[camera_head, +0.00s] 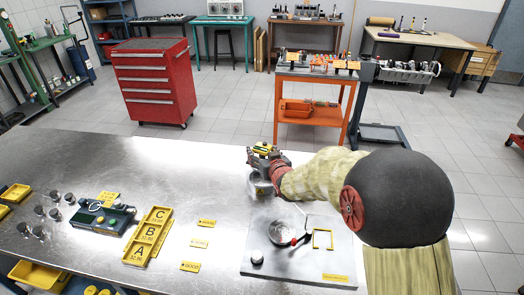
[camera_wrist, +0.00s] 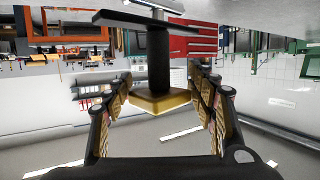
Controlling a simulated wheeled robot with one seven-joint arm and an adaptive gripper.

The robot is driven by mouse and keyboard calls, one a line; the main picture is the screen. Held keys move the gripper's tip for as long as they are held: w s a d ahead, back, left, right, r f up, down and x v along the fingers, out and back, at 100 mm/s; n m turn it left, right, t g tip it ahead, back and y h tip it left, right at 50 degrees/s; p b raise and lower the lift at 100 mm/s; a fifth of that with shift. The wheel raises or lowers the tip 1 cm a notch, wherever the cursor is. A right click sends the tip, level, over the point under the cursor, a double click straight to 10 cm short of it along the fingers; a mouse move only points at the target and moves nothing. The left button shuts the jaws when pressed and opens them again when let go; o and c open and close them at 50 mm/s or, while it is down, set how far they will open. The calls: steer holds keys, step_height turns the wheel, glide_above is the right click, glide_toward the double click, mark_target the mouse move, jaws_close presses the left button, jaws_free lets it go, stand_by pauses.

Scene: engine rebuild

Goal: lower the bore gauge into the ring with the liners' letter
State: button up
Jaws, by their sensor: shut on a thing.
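My gripper (camera_head: 262,165) is above the steel bench, beyond the grey board, in the head view. In the wrist view its two fingers (camera_wrist: 160,98) stand on either side of a black handle (camera_wrist: 159,55) with a gold block (camera_wrist: 158,102) at one end and a flat black plate at the other. I take this held piece to be the bore gauge; its measuring end is not clear. Yellow letter trays A (camera_head: 140,250), B (camera_head: 150,232) and C (camera_head: 159,214) stand in a row on the bench. I cannot clearly make out a ring.
A grey board (camera_head: 265,273) carries a round metal piece (camera_head: 281,233), a yellow frame (camera_head: 323,239) and a small knob (camera_head: 257,257). Yellow tags (camera_head: 200,243) lie left of it. A green case (camera_head: 103,220) and several metal cylinders (camera_head: 55,214) are further left.

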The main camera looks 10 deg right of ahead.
steer(key=shift+f+b, duration=1.85)
steer(key=shift+f, duration=0.5)
steer(key=shift+f+b, duration=0.2)
steer(key=shift+b, duration=0.1)
steer(key=o, duration=1.3)
steer(key=shift+o, duration=1.3)
steer(key=shift+o, duration=0.5)
steer(key=shift+s+f, duration=0.1)
steer(key=shift+f, duration=0.1)
steer(key=v, duration=1.2)
steer(key=shift+r, duration=0.15)
